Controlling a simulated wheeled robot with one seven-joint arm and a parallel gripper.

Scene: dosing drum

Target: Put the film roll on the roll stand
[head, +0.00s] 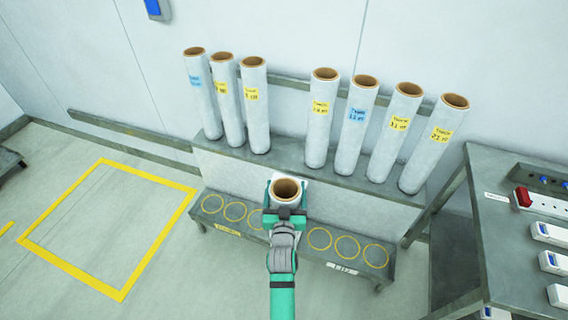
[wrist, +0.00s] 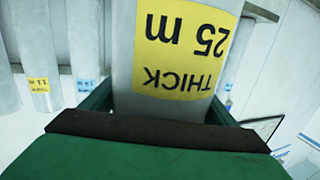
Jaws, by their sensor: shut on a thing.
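My gripper (head: 285,215) is shut on a whitish film roll (head: 286,190) with a brown core, held upright. In the wrist view the film roll (wrist: 122,60) stands between my green fingers (wrist: 165,105). Its yellow label reads "THICK 25 m", upside down. In the head view the held roll is in front of the grey roll stand (head: 285,160), over its low front step. My gripper and arm hide part of that step. I cannot tell whether the roll's bottom touches anything.
Several upright rolls with yellow or blue labels stand on the upper shelf, with a gap between the left three and the right group (head: 323,118). The low step (head: 300,250) has yellow circles, the visible ones empty. A grey bench (head: 510,235) with devices is at right; yellow-marked floor (head: 105,230) at left is clear.

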